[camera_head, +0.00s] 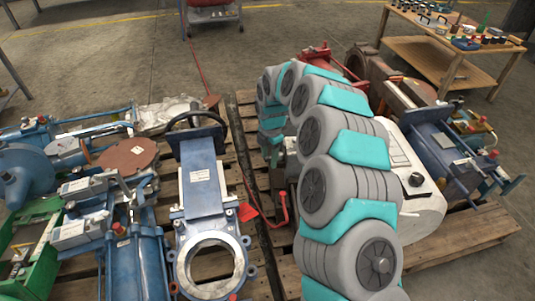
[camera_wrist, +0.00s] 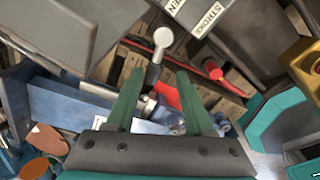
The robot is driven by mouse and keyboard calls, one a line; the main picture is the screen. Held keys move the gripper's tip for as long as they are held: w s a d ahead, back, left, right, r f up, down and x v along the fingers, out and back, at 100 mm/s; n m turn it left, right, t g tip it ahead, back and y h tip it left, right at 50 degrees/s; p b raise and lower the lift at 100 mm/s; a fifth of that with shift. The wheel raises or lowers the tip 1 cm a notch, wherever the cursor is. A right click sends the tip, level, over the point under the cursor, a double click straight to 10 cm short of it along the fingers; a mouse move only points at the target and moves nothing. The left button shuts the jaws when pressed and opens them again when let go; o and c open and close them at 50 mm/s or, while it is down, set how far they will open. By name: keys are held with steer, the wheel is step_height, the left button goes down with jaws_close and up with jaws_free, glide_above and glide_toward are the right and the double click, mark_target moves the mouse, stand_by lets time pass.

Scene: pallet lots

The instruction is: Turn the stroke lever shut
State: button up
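In the wrist view, a lever with a pale grey ball knob (camera_wrist: 163,38) and a dark stem stands near a grey housing. White labels (camera_wrist: 208,16) on the housing read "STROKE" and, partly cut off, what looks like "OPEN". My gripper (camera_wrist: 158,88) has two green fingers, spread apart with nothing clearly held between them. The knob shows beyond the fingertips, and the dark stem shows in the gap between them; I cannot tell whether either finger touches it.
A red-handled lever (camera_wrist: 190,67) is right of the knob; a red bent handle (camera_head: 283,208) shows left of my arm in the head view. A blue gate valve (camera_head: 203,185) and other valves crowd the pallets.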

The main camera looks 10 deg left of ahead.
step_height(320, 180, up, 9)
steer(key=d+n, duration=0.1)
steer(key=n, duration=0.1)
steer(key=s+d+r+m, duration=0.5)
steer(key=s, duration=0.3)
steer(key=s+d+r+m+g+p, duration=0.1)
steer(key=s+d+r+m, duration=0.4)
steer(key=s, duration=0.3)
steer(key=shift+s+d+r+m+y, duration=0.3)
steer(key=shift+r+m, duration=0.2)
steer(key=shift+r, duration=0.1)
